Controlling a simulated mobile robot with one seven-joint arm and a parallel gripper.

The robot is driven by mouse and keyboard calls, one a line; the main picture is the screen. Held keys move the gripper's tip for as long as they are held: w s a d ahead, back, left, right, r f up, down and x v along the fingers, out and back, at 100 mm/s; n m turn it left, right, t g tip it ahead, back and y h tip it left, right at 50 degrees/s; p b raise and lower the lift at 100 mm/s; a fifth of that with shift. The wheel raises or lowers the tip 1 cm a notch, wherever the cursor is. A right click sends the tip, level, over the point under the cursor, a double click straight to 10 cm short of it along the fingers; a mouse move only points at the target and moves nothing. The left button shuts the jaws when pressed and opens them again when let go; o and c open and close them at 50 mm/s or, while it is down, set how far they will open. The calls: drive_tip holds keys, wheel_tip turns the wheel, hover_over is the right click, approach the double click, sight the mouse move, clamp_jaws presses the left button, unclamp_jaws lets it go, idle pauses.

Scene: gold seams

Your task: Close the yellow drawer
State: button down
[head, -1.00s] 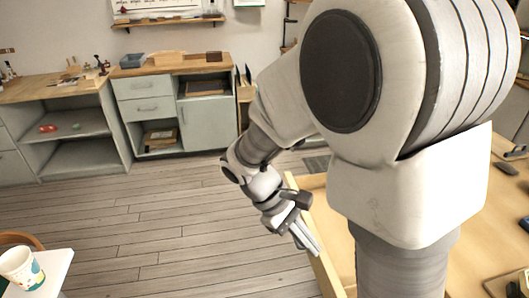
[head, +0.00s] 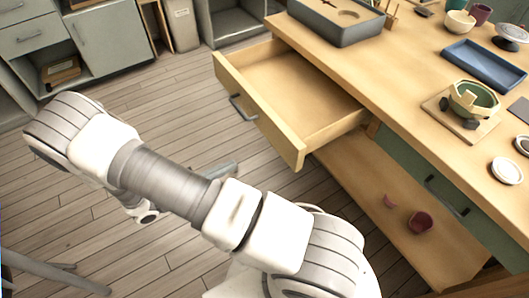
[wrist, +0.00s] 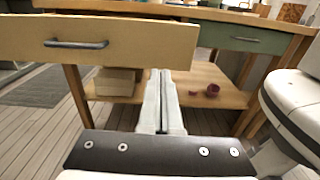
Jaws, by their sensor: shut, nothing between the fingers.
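The yellow drawer (head: 285,95) is pulled well out of the wooden workbench (head: 400,85) and looks empty inside. Its front carries a dark bar handle (head: 240,108). In the wrist view the drawer front (wrist: 120,38) fills the upper left, with the handle (wrist: 77,44) left of my fingers. My gripper (wrist: 160,75) is shut and empty, its tips at the drawer front's lower edge in the picture, near its right end. I cannot tell whether they touch it. In the head view my arm hides most of the gripper; the fingers (head: 218,170) show in front of the drawer.
A green drawer (head: 435,185) sits shut in the same bench. A lower shelf (head: 385,210) holds reddish pieces (head: 422,222). A grey tray (head: 335,20), a blue tray (head: 485,65) and a green bowl (head: 474,97) stand on top. The floor before the drawer is clear.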

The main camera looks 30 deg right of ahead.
drive_tip(key=b, duration=0.2)
approach(279, 142)
drive_tip(key=d, duration=0.6)
drive_tip(key=shift+d, duration=0.45)
